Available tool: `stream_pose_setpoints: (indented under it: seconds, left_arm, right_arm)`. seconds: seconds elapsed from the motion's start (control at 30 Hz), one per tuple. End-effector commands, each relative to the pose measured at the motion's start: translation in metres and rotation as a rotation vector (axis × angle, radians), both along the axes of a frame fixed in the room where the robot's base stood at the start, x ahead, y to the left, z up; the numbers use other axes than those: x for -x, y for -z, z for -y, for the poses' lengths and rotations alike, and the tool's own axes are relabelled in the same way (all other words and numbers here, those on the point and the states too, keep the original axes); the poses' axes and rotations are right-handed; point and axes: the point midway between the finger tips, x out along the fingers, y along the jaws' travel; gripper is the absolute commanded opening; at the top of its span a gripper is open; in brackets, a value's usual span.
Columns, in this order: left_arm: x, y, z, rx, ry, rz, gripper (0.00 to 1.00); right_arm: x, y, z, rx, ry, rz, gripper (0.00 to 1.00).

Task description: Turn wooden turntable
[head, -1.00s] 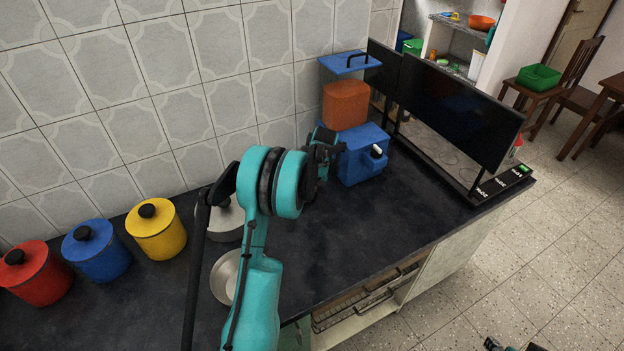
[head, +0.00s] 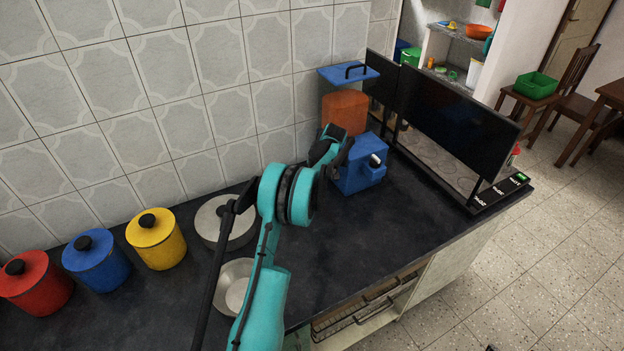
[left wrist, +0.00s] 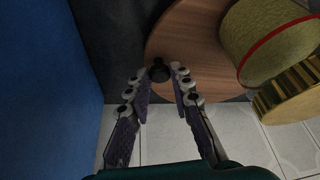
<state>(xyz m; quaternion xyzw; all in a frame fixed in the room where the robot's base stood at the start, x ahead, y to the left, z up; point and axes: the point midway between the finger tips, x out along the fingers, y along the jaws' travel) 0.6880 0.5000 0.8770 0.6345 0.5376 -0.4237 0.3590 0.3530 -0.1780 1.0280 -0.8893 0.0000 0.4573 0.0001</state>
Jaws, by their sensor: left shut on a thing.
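The wooden turntable (left wrist: 190,45) is a round brown board in the left wrist view, with a small black knob (left wrist: 159,71) near its edge. My left gripper (left wrist: 161,79) has its two fingertips on either side of this knob and is shut on it. A yellow-green cylinder with a red band (left wrist: 265,40) and a gold ribbed cylinder (left wrist: 288,93) stand at the turntable's right side. In the head view my left gripper (head: 338,150) is partly hidden beside the blue box, and I cannot make out the turntable there. My right gripper is not clearly in view.
Red (head: 36,289), blue (head: 97,262) and yellow (head: 157,240) canisters and a steel pot (head: 225,222) line the counter's left. The counter's middle is clear.

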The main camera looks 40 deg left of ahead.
Motion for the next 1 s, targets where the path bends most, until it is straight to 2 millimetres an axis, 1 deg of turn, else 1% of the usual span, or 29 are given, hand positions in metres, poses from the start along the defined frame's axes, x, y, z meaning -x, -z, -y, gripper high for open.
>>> stream_pose_setpoints:
  seconds: [0.37, 0.9, 0.93, 0.97, 1.0]
  left_arm:
    - [-0.0047, 0.0006, -0.0068, 0.001, -0.082, 0.0, 0.0]
    - [-0.005, 0.0007, -0.0079, 0.001, -0.093, 0.0, 0.0]
    - [-0.0049, 0.0007, -0.0078, 0.001, -0.093, 0.0, 0.29]
    - [-0.0049, 0.0006, -0.0078, 0.001, -0.093, 0.0, 0.37]
    - [-0.005, 0.0006, -0.0079, 0.001, -0.093, 0.0, 0.42]
  right_arm:
    - [0.0, -0.0024, 0.0, 0.0, 0.0, 0.0, 0.4]
    - [0.0, -0.0026, 0.0, 0.0, 0.0, 0.0, 0.4]
    - [0.0, -0.0026, 0.0, 0.0, 0.0, 0.0, 0.4]
    - [0.0, -0.0026, 0.0, 0.0, 0.0, 0.0, 0.4]
    - [0.0, -0.0026, 0.0, 0.0, 0.0, 0.0, 0.4]
